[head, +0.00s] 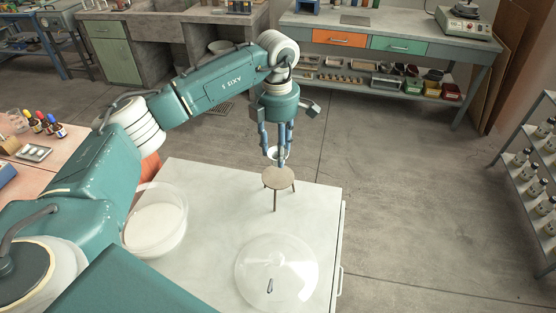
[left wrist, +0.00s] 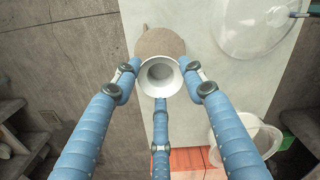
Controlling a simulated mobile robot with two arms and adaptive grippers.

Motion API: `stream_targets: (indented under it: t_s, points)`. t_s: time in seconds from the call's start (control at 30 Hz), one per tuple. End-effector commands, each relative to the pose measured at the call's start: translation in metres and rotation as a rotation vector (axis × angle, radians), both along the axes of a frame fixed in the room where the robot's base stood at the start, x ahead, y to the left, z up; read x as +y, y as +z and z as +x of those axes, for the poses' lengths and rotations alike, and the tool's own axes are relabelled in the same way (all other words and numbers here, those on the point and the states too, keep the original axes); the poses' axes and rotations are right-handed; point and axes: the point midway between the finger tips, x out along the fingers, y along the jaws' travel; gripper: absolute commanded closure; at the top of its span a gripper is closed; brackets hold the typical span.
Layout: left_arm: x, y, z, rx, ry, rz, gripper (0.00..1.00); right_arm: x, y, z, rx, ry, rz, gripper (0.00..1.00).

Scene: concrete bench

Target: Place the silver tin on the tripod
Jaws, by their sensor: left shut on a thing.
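The silver tin (left wrist: 160,76) is a small, pale, round piece with a flared rim and an open hollow facing my left wrist camera. My left gripper (head: 279,152) has its blue fingers shut around it. In the head view only a bit of the tin (head: 271,153) shows between the fingers. The tripod (head: 279,178) is a small stand with a round beige top and thin legs, on the white bench top. Its top (left wrist: 160,42) also shows in the left wrist view, partly hidden behind the tin. The tin is over or just behind the tripod top; I cannot tell whether they touch.
A clear glass dome (head: 277,272) with a dark handle lies on the white bench (head: 210,240) in front of the tripod. A clear round tub (head: 155,225) with white contents stands at the left. The bench's right edge is close to the tripod. Shelving (head: 535,170) stands farther right.

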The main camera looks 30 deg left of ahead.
Motion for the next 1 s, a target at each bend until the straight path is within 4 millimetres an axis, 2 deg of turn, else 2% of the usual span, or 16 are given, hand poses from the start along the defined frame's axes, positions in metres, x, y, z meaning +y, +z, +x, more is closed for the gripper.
stream_targets:
  t_s: [0.27, 0.5, 0.87, 0.9, 0.97, 1.0]
  points:
    - [0.000, -0.022, 0.000, 0.002, 0.000, 0.001, 0.70, -0.007, 0.007, 0.000, 0.000, 0.002, -0.008, 0.51]
    - [0.000, -0.054, 0.000, 0.001, -0.001, 0.000, 0.70, -0.007, 0.015, 0.000, 0.000, 0.002, -0.008, 0.51]
    - [0.000, -0.060, 0.000, 0.000, 0.000, 0.000, 0.70, -0.007, 0.010, 0.000, -0.001, 0.002, -0.008, 0.51]
    - [0.000, -0.058, 0.000, -0.001, 0.000, 0.001, 0.51, -0.007, 0.011, 0.000, -0.001, 0.002, -0.008, 0.51]
    - [0.000, -0.058, 0.000, -0.001, 0.000, 0.001, 0.40, -0.007, 0.012, 0.000, -0.001, 0.002, -0.008, 0.51]
    - [0.000, -0.058, 0.000, -0.001, 0.000, 0.001, 0.40, -0.007, 0.012, 0.000, -0.001, 0.002, -0.008, 0.51]
